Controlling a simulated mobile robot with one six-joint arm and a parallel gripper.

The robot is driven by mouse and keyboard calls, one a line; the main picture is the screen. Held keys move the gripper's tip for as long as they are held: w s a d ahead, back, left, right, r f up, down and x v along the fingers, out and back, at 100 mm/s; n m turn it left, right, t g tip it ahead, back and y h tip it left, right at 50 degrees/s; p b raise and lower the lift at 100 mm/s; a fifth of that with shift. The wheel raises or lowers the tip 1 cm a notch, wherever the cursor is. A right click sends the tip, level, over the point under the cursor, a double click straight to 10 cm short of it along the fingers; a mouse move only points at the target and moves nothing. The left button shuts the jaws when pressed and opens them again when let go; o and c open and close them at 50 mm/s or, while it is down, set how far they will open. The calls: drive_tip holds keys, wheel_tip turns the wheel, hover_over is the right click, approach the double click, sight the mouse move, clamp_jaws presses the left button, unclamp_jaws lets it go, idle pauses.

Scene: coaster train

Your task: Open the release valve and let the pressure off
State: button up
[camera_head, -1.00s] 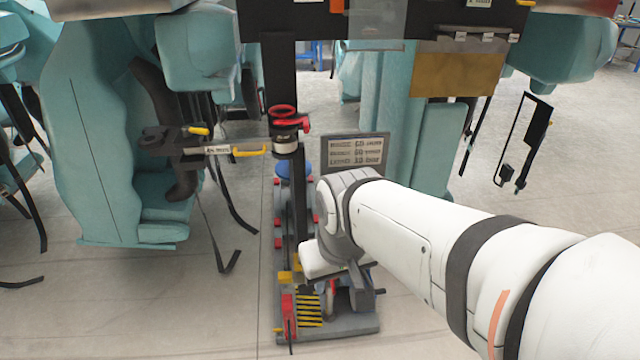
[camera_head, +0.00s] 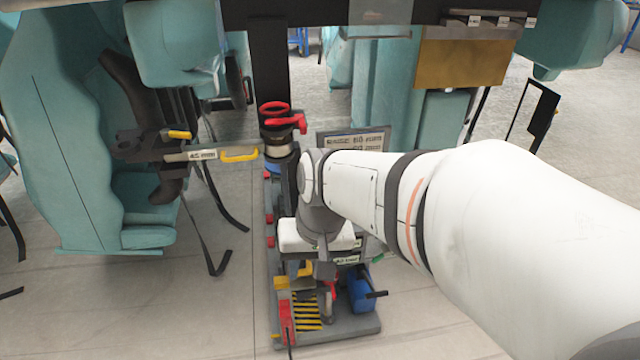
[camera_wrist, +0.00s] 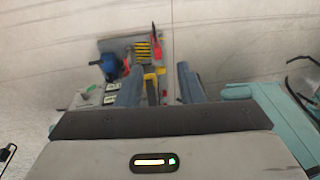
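A grey wheeled jack unit (camera_head: 345,326) stands on the floor under the black post. A red handwheel (camera_head: 275,107) and red lever (camera_head: 290,124) sit at its collar. Low on the unit are a blue block (camera_head: 362,290), a red upright part (camera_head: 287,318) and a yellow-black striped plate (camera_head: 307,312). I cannot tell which part is the release valve. My gripper points down over the unit and is mostly hidden by my arm in the head view. In the wrist view my gripper (camera_wrist: 160,70) is open and empty, with the striped plate (camera_wrist: 143,49) and blue block (camera_wrist: 110,68) beyond its fingers.
A teal seat (camera_head: 75,150) with hanging straps stands left of the unit. A bar with a yellow handle (camera_head: 240,155) reaches from the seat side to the post. A sign board (camera_head: 352,139) stands behind my arm.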

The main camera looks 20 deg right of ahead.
drive_tip(key=w+d+f+m+y+b, duration=0.1)
drive_tip(key=w+f+m+y+b, duration=0.45)
drive_tip(key=f+m, duration=0.6)
drive_tip(key=m+t+h+b, duration=0.65)
drive_tip(key=m+t, duration=0.75)
drive_tip(key=m, duration=1.7)
approach(379, 260)
drive_tip(key=x, duration=0.9)
clamp_jaws()
